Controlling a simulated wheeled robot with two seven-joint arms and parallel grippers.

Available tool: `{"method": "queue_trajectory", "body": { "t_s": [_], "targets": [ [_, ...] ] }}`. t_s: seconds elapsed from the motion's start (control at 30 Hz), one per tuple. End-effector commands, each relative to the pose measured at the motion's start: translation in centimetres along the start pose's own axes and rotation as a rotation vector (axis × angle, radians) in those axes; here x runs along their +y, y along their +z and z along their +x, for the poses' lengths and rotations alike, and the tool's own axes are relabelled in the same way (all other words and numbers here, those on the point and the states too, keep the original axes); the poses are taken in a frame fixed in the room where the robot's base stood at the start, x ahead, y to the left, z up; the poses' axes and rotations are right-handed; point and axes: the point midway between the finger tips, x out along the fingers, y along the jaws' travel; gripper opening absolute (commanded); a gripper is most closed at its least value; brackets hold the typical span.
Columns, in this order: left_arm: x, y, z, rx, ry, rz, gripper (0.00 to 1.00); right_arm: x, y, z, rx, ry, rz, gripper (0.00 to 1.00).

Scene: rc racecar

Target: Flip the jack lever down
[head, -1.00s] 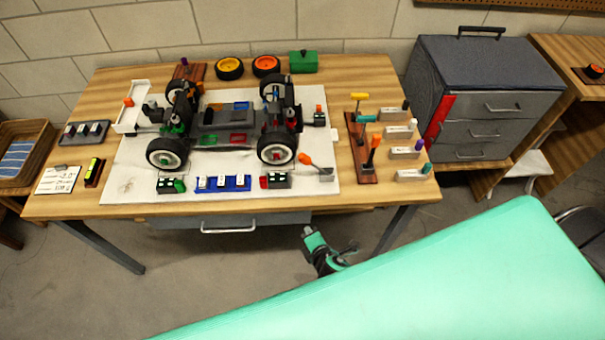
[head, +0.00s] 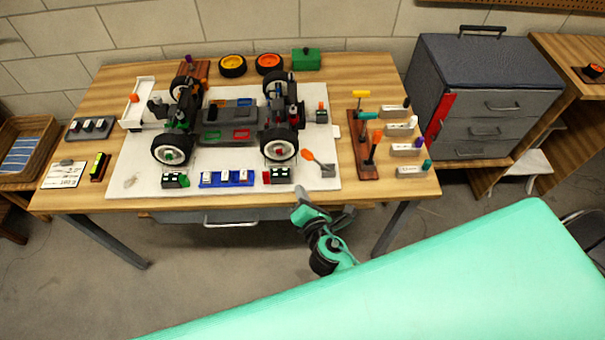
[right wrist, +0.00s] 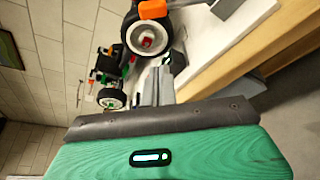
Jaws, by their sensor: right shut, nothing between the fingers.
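The jack lever has an orange tip (head: 307,156) and a grey base (head: 327,171). It stands at the front right of the white mat, leaning up and to the left. Its orange part (right wrist: 152,9) also shows at the top of the right wrist view. My left gripper is not in view.
The RC car (head: 228,120) stands on the white mat (head: 135,165), just left of the lever. A small black-and-white block (head: 280,175) and a blue tray (head: 226,184) lie along the front edge. A wooden tool rack (head: 368,172) stands to the right.

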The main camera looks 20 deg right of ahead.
Motion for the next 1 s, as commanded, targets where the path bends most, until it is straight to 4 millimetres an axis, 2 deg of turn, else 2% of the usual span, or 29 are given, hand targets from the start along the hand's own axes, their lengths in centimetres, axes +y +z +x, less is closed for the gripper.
{"method": "queue_trajectory", "body": {
  "t_s": [0.17,0.57,0.73,1.0],
  "targets": [
    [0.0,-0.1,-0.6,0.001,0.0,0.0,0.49,0.2,0.2,2.2,-0.001,0.002,-0.001,0.0],
    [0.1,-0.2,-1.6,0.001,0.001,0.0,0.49,0.2,0.1,9.7,-0.001,0.001,0.002,0.0],
    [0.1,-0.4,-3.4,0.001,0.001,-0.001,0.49,0.3,2.5,8.8,0.0,0.0,0.0,0.0],
    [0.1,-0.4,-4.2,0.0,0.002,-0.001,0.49,0.1,3.8,8.3,0.0,0.0,0.002,0.0]
  ]
}}
